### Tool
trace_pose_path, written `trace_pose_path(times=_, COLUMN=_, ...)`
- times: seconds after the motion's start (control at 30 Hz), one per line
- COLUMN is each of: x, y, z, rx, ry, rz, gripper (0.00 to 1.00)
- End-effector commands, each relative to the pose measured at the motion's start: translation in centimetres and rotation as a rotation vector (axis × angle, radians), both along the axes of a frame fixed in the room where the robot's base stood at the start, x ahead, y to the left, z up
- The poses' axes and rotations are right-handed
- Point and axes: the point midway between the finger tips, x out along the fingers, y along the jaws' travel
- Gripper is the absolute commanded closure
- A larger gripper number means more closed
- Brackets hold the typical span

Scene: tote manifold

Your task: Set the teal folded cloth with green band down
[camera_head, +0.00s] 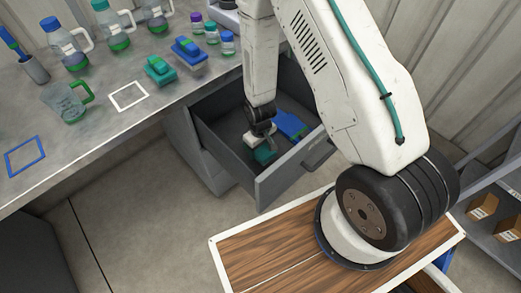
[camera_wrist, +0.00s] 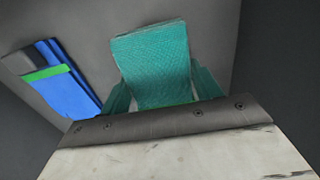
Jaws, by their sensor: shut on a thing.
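The teal folded cloth (camera_head: 264,156) is in my gripper (camera_head: 261,143), inside the open grey drawer (camera_head: 228,118). In the wrist view the teal cloth (camera_wrist: 151,62) sticks out between the two fingers of my gripper (camera_wrist: 160,92), which are shut on it. I cannot tell whether the cloth touches the drawer floor. A blue folded cloth with a green band (camera_wrist: 58,80) lies in the drawer beside it; the head view also shows this blue cloth (camera_head: 290,125) behind and right of my gripper.
The drawer's front panel (camera_head: 290,172) stands close in front of the cloth. On the grey counter (camera_head: 110,110) are another teal item (camera_head: 159,69), a blue item (camera_head: 188,50), a clear jug (camera_head: 66,103), several bottles, and white and blue outlined squares.

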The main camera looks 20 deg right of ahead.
Motion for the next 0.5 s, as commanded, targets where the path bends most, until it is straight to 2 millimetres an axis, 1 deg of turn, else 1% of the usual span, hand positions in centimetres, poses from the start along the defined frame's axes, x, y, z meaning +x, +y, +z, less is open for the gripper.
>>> trace_pose_path(times=0.13, x=0.0, y=0.1, z=-1.3, rx=0.000, ry=0.001, rz=0.001, gripper=0.58)
trace_pose_path(times=0.33, x=0.0, y=0.1, z=-4.1, rx=-0.001, ry=0.003, rz=0.002, gripper=0.58)
trace_pose_path(times=0.4, x=0.0, y=0.1, z=-4.6, rx=0.000, ry=0.001, rz=0.002, gripper=0.58)
trace_pose_path(times=0.5, x=0.1, y=0.1, z=-4.7, rx=-0.001, ry=-0.001, rz=0.002, gripper=0.58)
